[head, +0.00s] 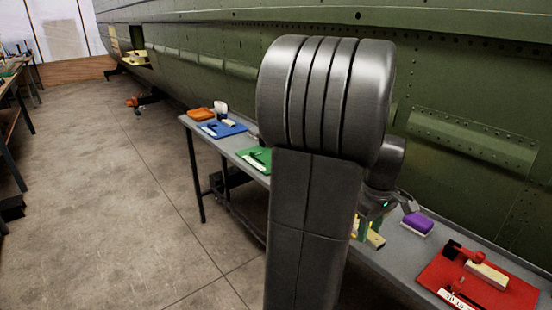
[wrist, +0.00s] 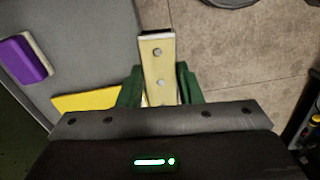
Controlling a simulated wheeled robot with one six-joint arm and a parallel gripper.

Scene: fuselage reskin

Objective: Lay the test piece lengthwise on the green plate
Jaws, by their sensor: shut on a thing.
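In the head view my gripper (head: 366,226) is mostly hidden behind my own arm, above the right part of the table. The green plate (head: 263,166) lies farther along the table, left of my arm, partly hidden by it, with a dark item on it.
The grey table (head: 402,247) runs along the green fuselage (head: 470,85). A purple block (wrist: 25,60) and a yellow plate (wrist: 88,101) lie near my gripper. A red plate (head: 515,292) with fittings is at right. A blue plate (head: 236,131) and orange item (head: 200,114) are at the far end.

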